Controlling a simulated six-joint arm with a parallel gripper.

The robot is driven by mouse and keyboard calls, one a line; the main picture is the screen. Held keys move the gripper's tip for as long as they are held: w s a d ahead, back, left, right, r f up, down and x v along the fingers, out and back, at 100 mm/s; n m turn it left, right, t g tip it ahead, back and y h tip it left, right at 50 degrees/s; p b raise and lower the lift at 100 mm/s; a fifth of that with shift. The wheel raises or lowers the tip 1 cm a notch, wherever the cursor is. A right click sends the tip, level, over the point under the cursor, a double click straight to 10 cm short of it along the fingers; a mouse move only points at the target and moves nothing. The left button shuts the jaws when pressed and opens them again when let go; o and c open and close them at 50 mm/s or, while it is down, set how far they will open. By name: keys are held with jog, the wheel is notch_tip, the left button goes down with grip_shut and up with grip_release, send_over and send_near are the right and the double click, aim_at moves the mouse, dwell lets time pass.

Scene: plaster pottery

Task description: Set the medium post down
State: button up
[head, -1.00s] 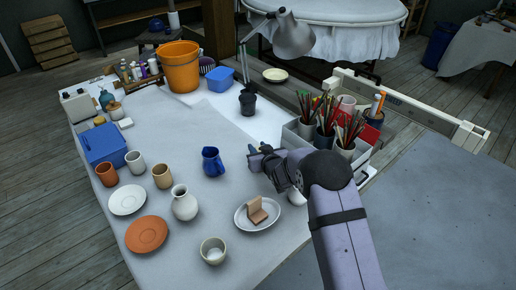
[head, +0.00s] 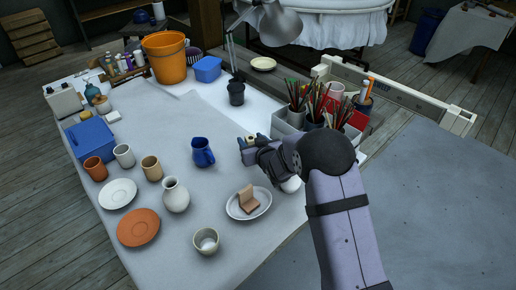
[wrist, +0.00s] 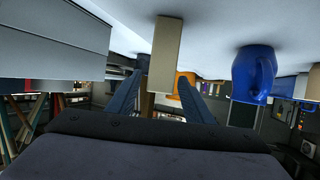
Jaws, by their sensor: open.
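A beige rectangular post (wrist: 165,45) shows in the wrist view, which is upside down. It stands upright on the pale tabletop, its free end near my fingertips. My gripper (wrist: 161,80) is open, with one dark blue finger on each side of the post in the picture. I cannot tell if either finger touches it. In the head view my gripper (head: 247,148) is low over the table, right of the blue pitcher (head: 203,152). The post is mostly hidden there by the gripper.
The blue pitcher shows right of the post in the wrist view (wrist: 254,75). An oval dish (head: 235,210) with a brown angled block (head: 248,200) lies in front of my gripper. A pencil-filled grey caddy (head: 290,135) stands to the right. A white vase (head: 175,196) stands left.

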jog(key=b+v, duration=0.1)
jog(key=v, duration=0.7)
dwell(0.4)
jog(key=s+d+r+m+g+h+p, duration=0.35)
jog(key=s+d+g+p, duration=0.2)
jog(key=s+d, duration=0.55)
jog(key=s+d+g+p, duration=0.1)
jog(key=s+d+g, duration=0.2)
jog(key=s, duration=0.8)
jog(key=s+d+g+h+p, duration=0.1)
jog(key=s+d+g, duration=0.2)
jog(key=s, duration=0.9)
jog(key=shift+s+d+r+m+g, duration=0.15)
jog(key=shift+d+r+m+g, duration=0.2)
jog(key=shift+r+m+g, duration=0.15)
jog(key=shift+f+h, duration=0.1)
jog(key=shift+h, duration=0.15)
